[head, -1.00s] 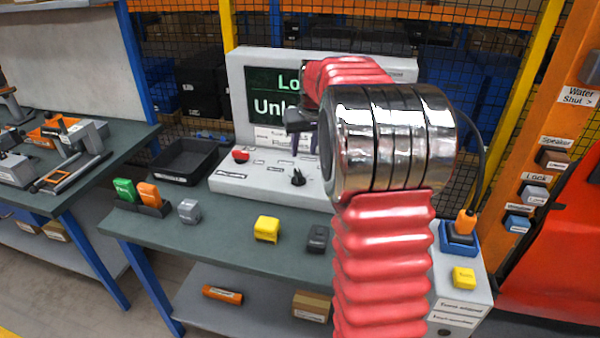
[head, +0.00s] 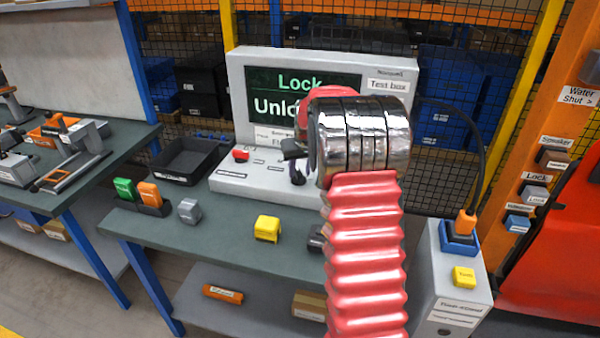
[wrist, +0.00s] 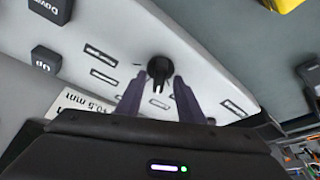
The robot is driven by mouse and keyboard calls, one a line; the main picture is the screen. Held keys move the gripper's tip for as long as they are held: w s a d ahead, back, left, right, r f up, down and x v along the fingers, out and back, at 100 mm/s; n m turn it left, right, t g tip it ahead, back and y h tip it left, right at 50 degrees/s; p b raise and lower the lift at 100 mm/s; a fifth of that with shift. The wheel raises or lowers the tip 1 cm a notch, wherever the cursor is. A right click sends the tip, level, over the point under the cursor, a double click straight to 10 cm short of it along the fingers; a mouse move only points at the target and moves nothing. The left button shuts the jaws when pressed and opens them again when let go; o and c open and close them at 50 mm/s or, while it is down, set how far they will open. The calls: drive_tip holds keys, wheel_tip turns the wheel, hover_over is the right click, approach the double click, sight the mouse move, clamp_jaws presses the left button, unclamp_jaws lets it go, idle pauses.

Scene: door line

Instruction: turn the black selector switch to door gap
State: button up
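The black selector switch (wrist: 159,68) stands on the sloped light-grey panel of the test box (head: 398,72). In the wrist view my gripper (wrist: 160,77) has its two dark purple fingers apart, with the switch knob at the gap between their tips. I cannot tell whether either finger touches it. In the head view my gripper (head: 297,168) points down at the switch, and the fingers and knob overlap there. The screen (head: 262,95) shows "Lock" and a partly covered "Unlo..." line. My arm hides the panel's right part.
A red button (head: 241,155) is on the panel's left. A black tray (head: 187,160), green and orange blocks in a holder, a grey block (head: 189,210) and a yellow block (head: 267,229) are on the bench. A cabinet with a blue socket (head: 458,238) stands at right.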

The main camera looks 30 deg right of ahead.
drive_tip(key=shift+x, duration=0.8)
drive_tip(key=shift+c, duration=0.2)
clamp_jaws()
